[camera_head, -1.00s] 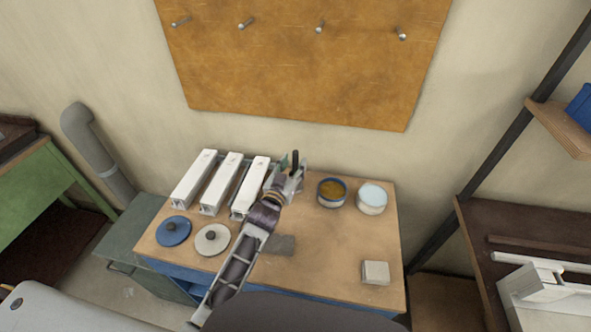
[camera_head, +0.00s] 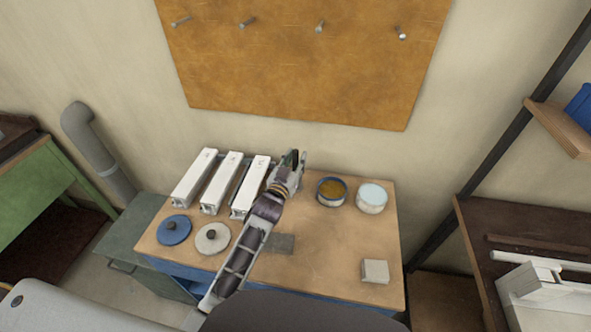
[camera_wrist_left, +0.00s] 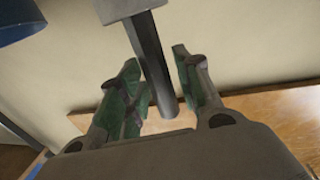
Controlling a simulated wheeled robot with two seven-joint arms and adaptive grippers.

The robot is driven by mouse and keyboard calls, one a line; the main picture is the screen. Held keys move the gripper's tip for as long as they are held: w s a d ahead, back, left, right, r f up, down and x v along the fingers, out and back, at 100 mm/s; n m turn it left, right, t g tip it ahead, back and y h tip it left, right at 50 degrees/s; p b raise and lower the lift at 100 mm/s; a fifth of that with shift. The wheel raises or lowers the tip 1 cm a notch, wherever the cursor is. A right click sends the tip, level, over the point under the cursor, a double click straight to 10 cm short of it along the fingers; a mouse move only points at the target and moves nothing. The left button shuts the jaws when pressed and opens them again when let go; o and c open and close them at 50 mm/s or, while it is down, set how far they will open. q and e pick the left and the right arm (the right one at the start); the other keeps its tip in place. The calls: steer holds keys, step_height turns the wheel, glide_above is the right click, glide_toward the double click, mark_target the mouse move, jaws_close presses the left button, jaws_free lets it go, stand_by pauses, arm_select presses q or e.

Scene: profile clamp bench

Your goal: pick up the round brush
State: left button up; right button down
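My left gripper (camera_head: 294,160) is at the back of the wooden bench, right of the white profiles. In the left wrist view its two green-padded fingers (camera_wrist_left: 156,68) are apart. A dark grey rod (camera_wrist_left: 153,62) with a wider grey block at its upper end stands between them, with a gap on the right finger's side. This may be the round brush, but I cannot make out bristles. In the head view my gripper mostly hides this spot, and only a small dark upright piece shows. My right gripper is not in view.
White profiles (camera_head: 221,183) lie left of my arm. A blue lid (camera_head: 173,231) and a pale lid (camera_head: 212,239) lie in front of them. A brown-filled tin (camera_head: 331,191) and a light-topped tin (camera_head: 372,198) stand right.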

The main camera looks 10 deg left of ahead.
arm_select(q)
jaws_close()
steer(key=shift+r, duration=0.15)
steer(key=shift+r, duration=4.9)
